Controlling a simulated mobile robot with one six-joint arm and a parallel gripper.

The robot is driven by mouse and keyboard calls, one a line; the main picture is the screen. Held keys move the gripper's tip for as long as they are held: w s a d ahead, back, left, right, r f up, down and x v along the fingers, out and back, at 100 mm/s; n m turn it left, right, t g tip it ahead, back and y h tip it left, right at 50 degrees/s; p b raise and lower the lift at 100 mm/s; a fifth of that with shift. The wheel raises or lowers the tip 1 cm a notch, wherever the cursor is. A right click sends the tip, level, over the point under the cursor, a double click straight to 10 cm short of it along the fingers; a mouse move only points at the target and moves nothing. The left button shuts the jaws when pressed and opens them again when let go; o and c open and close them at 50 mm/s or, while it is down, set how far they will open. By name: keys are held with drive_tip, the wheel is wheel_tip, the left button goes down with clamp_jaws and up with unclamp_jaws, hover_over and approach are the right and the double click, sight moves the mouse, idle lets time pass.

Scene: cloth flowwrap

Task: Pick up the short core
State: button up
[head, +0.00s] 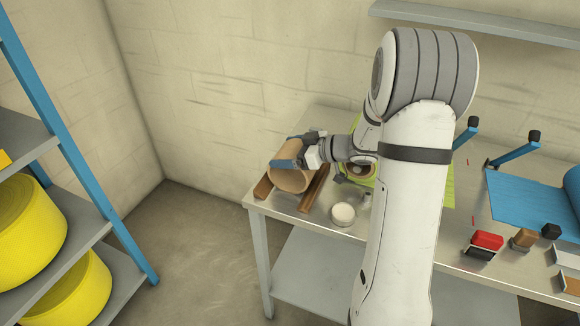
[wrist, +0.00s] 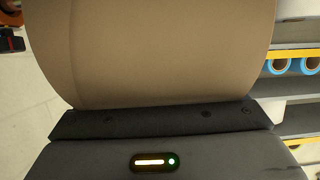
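The short core is a brown cardboard-coloured cylinder (head: 291,182) at the left end of the table, between two brown wooden rails (head: 314,190). My gripper (head: 290,151) reaches it from the right. One blue finger lies across the core's near side and the other shows at its far upper edge. Whether the fingers press on the core cannot be told. In the wrist view the core's smooth brown surface (wrist: 160,50) fills the upper middle, right up against the dark gripper body. The fingers are not visible there. Whether the core rests on the rails or hangs just above is unclear.
A round white-topped item (head: 343,213) stands in front of the rails. Green cloth (head: 448,185) lies partly behind my arm. A blue roll (head: 540,197), a red block (head: 487,240) and small blocks occupy the right. Shelving with yellow rolls (head: 25,222) stands left, across open floor.

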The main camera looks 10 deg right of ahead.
drive_tip(key=c, duration=0.6)
drive_tip(key=shift+o, duration=0.2)
wheel_tip(320, 180, up, 10)
drive_tip(key=shift+r+p, duration=0.1)
drive_tip(key=shift+p, duration=0.5)
drive_tip(key=o, duration=0.6)
drive_tip(key=c, duration=0.5)
drive_tip(key=shift+o, duration=0.2)
